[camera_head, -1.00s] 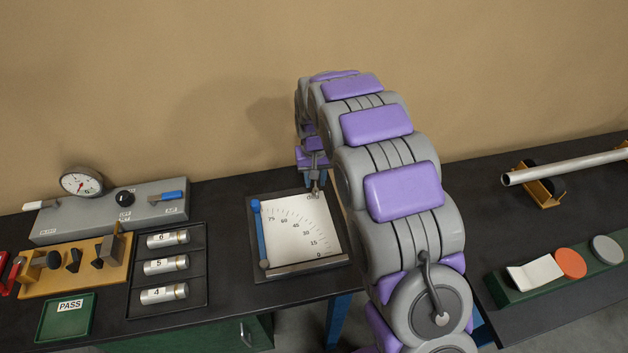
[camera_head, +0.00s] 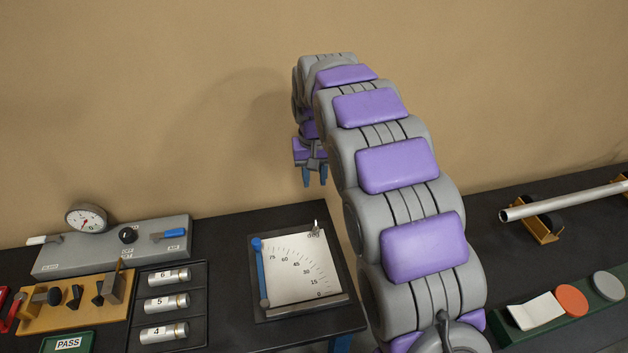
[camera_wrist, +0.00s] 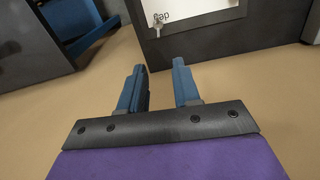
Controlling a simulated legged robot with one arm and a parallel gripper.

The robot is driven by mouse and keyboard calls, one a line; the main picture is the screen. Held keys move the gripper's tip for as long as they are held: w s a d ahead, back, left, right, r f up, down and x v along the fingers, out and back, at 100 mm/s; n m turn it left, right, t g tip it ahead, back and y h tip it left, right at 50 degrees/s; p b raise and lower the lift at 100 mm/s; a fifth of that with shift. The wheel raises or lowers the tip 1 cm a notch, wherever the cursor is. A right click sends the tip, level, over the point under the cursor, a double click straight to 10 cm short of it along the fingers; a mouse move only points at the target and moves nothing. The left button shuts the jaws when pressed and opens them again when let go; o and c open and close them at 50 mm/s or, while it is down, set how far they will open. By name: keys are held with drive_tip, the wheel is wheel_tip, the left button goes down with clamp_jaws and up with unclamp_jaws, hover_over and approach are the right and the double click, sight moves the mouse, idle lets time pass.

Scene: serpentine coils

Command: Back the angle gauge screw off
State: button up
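The angle gauge (camera_head: 254,305) is a dark plate with a white degree scale and a blue pointer arm, lying on the dark bench. The small metallic gauge screw (camera_head: 315,227) stands at its upper right corner by the "deg" mark. It also shows in the wrist view (camera_wrist: 157,30), beyond the fingertips. My gripper (camera_head: 314,180) hangs above and behind the screw, apart from it. In the wrist view, its two blue fingers (camera_wrist: 160,70) are spread with nothing between them.
Left of the gauge are a black rack (camera_head: 205,322) of numbered cylinders, a grey dial unit (camera_head: 85,255), an orange tool holder (camera_head: 70,313) and a green PASS tray (camera_head: 45,345). A gap separates the right bench, which bears a metal pipe (camera_head: 565,202).

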sight(316, 226)
drive_tip(key=shift+m, duration=0.7)
drive_tip(key=f+b, duration=0.1)
drive_tip(key=f, duration=0.4)
drive_tip(key=f+b, duration=0.2)
drive_tip(key=f, duration=0.4)
drive_tip(key=s+f+b, duration=0.1)
drive_tip(key=f+b, duration=0.1)
drive_tip(key=f, duration=0.4)
drive_tip(key=shift+s+d, duration=0.1)
drive_tip(key=shift+d, duration=0.15)
drive_tip(key=shift+c, duration=0.5)
clamp_jaws()
